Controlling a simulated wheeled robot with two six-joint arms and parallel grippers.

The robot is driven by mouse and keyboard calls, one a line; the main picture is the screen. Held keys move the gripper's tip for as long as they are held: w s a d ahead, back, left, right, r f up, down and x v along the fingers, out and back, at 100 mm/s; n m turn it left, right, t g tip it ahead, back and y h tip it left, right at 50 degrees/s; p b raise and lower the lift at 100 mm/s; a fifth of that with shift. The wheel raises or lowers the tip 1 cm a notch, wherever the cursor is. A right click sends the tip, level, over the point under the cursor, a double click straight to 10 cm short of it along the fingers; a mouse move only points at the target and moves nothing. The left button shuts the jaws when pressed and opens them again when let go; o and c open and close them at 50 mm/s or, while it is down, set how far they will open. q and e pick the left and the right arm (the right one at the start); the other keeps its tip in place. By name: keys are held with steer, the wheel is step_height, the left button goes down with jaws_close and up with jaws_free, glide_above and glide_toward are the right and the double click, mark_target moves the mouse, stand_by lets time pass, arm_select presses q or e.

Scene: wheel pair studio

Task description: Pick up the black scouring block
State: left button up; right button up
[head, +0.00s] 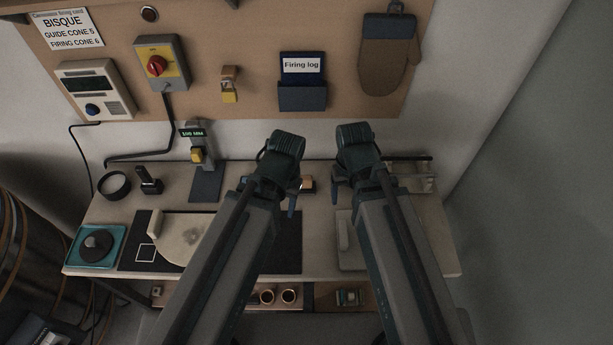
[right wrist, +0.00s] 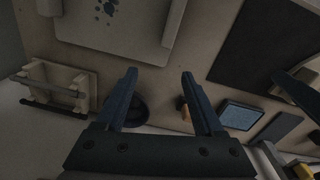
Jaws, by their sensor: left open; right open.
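I cannot surely make out the black scouring block. A dark, rounded thing (right wrist: 138,110) shows in the right wrist view, partly behind one finger of my right gripper (right wrist: 159,76); its shape is unclear. In the head view that spot is hidden by my right gripper (head: 360,188). A small black piece with an upright part (head: 149,181) stands at the back left of the table. My right gripper is open and empty above the table's back right half. My left gripper (head: 268,194) is open and hangs left of it, with nothing seen in it.
A copper-coloured thing (head: 307,184) lies between my grippers. A rack (head: 420,178) stands at the back right, a pale board (head: 350,252) in front of it. A dark bowl (head: 115,185), a gauge stand (head: 206,184) and a teal mat (head: 76,258) are on the left.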

step_height(320, 180, up, 3)
steer(key=w+d+p, duration=0.2)
steer(key=w+d, duration=0.1)
steer(key=n, duration=1.6)
glide_above(305, 178)
steer(key=shift+y, duration=0.3)
steer(key=f+b, duration=0.8)
steer(key=shift+w, duration=0.3)
arm_select(q)
step_height(305, 178, down, 5)
steer(key=shift+r, duration=0.1)
step_height(305, 178, down, 6)
steer(key=b, duration=0.5)
steer(key=shift+r, duration=0.25)
arm_select(e)
steer(key=f, duration=0.5)
steer(key=shift+s+f, duration=0.1)
steer(key=shift+s, duration=0.1)
arm_select(q)
steer(key=shift+r, duration=0.1)
